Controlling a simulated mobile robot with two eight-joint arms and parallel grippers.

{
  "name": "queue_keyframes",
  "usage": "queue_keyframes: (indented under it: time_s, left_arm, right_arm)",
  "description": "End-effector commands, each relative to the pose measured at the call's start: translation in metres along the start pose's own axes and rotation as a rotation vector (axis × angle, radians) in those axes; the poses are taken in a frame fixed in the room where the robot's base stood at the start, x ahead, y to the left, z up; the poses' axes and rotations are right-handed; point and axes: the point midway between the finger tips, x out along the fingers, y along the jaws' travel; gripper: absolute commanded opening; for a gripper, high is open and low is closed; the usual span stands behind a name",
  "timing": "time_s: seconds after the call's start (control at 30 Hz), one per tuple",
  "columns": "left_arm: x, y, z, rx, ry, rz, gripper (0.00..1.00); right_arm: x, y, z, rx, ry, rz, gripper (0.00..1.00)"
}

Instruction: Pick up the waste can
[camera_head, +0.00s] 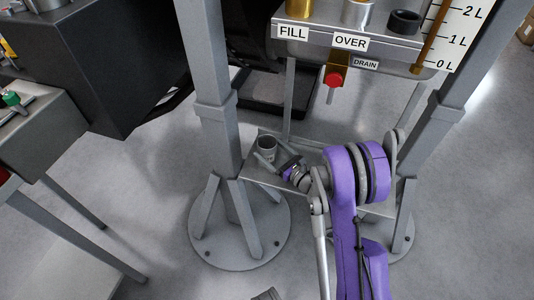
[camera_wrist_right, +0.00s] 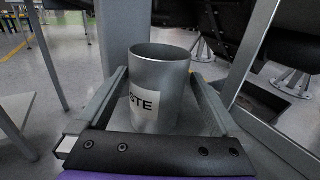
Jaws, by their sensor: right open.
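The waste can (camera_head: 266,143) is a small grey open-topped metal cylinder, standing upright on the low shelf of the grey stand. In the right wrist view the can (camera_wrist_right: 158,75) is close and central, with a white label that reads "STE" in part. My right gripper (camera_head: 272,158) is at the can, on its near side. In the right wrist view its open fingers (camera_wrist_right: 160,88) lie to the left and right of the can, which stands between them. I cannot tell whether a finger touches it. The can's lower part is hidden behind the gripper's body. My left gripper is not in view.
The low shelf (camera_head: 319,157) lies between two grey posts (camera_head: 215,90) on round floor bases. Above is a tank with FILL, OVER and DRAIN labels and a red-knobbed drain valve (camera_head: 334,79). A dark bench (camera_head: 50,130) stands at the left. Open floor lies in front.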

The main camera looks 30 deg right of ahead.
Motion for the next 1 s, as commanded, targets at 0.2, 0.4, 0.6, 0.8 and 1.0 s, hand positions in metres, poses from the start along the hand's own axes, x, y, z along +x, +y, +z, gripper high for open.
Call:
queue_keyframes:
  time_s: [0.2, 0.4, 0.6, 0.8, 1.0]
  left_arm:
    - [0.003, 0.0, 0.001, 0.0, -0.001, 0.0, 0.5]
    - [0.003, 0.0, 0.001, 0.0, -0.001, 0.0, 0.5]
    - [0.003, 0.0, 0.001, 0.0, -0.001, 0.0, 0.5]
    - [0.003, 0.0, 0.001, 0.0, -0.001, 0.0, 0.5]
    - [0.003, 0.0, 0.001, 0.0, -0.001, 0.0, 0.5]
  right_arm:
    - [0.034, 0.003, -0.003, 0.002, 0.0, 0.002, 1.0]
    - [0.044, 0.003, -0.002, 0.001, 0.0, 0.0, 1.0]
    - [0.044, 0.003, -0.002, 0.001, 0.0, 0.0, 0.93]
    - [0.044, 0.003, -0.002, 0.001, 0.0, 0.0, 0.57]
    - [0.044, 0.003, -0.002, 0.001, 0.0, 0.0, 0.21]
